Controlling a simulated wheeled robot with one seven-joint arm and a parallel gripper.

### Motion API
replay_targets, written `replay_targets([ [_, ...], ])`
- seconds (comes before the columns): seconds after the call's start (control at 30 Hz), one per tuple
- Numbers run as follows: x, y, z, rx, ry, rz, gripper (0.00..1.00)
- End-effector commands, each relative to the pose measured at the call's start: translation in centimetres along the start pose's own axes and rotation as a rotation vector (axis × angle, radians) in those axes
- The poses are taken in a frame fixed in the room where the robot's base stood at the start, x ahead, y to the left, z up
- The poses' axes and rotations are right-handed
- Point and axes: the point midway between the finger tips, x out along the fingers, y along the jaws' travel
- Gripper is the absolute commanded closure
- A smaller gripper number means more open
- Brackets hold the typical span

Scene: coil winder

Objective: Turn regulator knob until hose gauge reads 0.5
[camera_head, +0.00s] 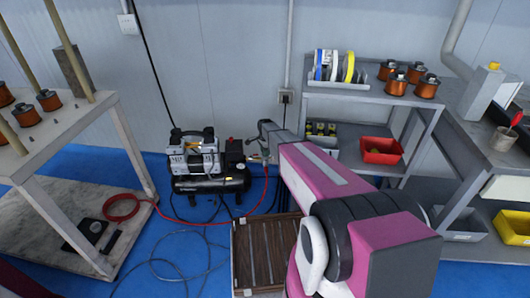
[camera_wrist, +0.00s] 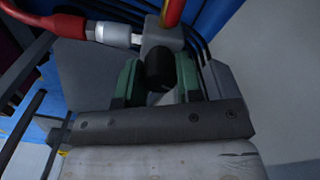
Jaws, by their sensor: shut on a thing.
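The black regulator knob (camera_wrist: 160,68) sits between the green-padded fingers of my gripper (camera_wrist: 159,78) in the wrist view. My gripper is shut on it. A grey fitting block (camera_wrist: 162,40) is just beyond the knob, joined to a silver connector (camera_wrist: 117,34) and a red hose (camera_wrist: 55,22). In the head view my gripper (camera_head: 262,143) is at the right end of the air compressor (camera_head: 205,165); the knob is too small or hidden there. No readable gauge face shows in either view.
The red hose (camera_head: 264,190) runs from the compressor across the blue floor to a coil on the left. A wooden crate (camera_head: 262,248) stands below my arm. Shelves with a red bin (camera_head: 381,151) are to the right, a white bench (camera_head: 75,135) to the left.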

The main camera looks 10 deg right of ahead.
Motion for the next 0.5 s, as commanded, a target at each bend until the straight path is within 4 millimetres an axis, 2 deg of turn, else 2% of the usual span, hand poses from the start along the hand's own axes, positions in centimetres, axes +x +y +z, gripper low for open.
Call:
replay_targets([
  [0.2,-0.02,-0.02,-0.01,0.115,0.0,-0.001,0.91],
  [0.5,-0.02,-0.02,-0.02,0.184,0.0,-0.001,0.91],
])
